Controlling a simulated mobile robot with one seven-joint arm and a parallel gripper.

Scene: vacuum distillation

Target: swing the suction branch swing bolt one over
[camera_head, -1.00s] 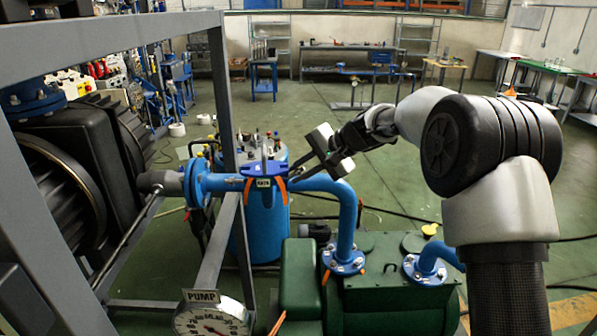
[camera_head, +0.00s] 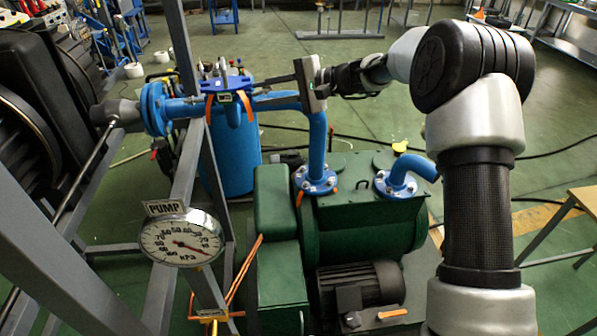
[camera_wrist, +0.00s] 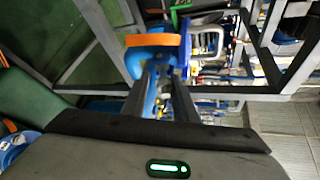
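A blue hinged fitting (camera_head: 228,84) with orange straps sits on the suction pipe left of my gripper in the head view. Thin upright metal bolts (camera_head: 222,66) stand on it; which one is swing bolt one I cannot tell. My gripper (camera_head: 253,95) points left, its two fingers apart, with the tips close to the fitting's right side. In the wrist view my gripper (camera_wrist: 163,72) shows a narrow gap between its fingers, just short of a blue part with an orange strap (camera_wrist: 157,41). No bolt is clearly between the fingers; contact is unclear.
A blue pipe (camera_head: 317,140) rises from the green pump (camera_head: 365,228) below my gripper. The grey frame (camera_head: 187,100) and a pressure gauge (camera_head: 181,238) are at left.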

